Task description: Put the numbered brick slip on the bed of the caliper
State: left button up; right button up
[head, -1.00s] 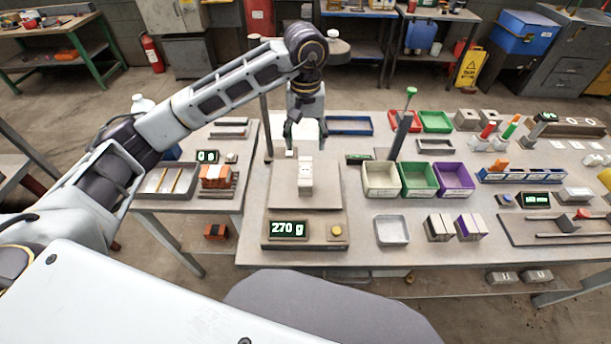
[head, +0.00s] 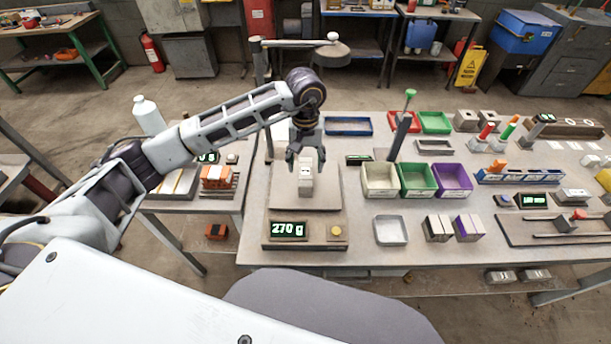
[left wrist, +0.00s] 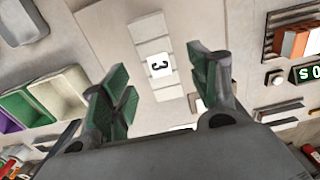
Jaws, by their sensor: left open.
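In the left wrist view the slip (left wrist: 150,28) shows a black 3 on a white label. My left gripper (head: 307,161) is open just above and behind the slip. In the left wrist view its green-padded fingers (left wrist: 160,85) are spread apart, with the slip beyond the gap between them and nothing held. What looks like the caliper (head: 555,231), a railed bed with a red knob, lies at the right front. My right gripper is not in view.
Cream (head: 381,180), green (head: 418,179) and purple (head: 453,180) bins stand right of the scale. An empty grey tray (head: 391,230) and wrapped blocks (head: 437,228) sit in front of them. A thin post (head: 267,130) rises behind the scale's left side.

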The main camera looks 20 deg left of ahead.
aim_at(306, 171)
pick_arm(q)
jog(key=shift+f, duration=0.25)
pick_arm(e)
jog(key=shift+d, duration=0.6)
pick_arm(q)
jog(key=shift+f, duration=0.15)
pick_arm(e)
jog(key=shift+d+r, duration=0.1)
pick_arm(q)
jog(key=shift+s+f+p, duration=0.1)
jog(key=shift+f+p, duration=0.6)
jog(key=shift+f, duration=1.75)
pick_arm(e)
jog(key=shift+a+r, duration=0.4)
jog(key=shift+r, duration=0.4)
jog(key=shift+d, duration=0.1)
pick_arm(q)
jog(key=c, duration=0.4)
grip_shut()
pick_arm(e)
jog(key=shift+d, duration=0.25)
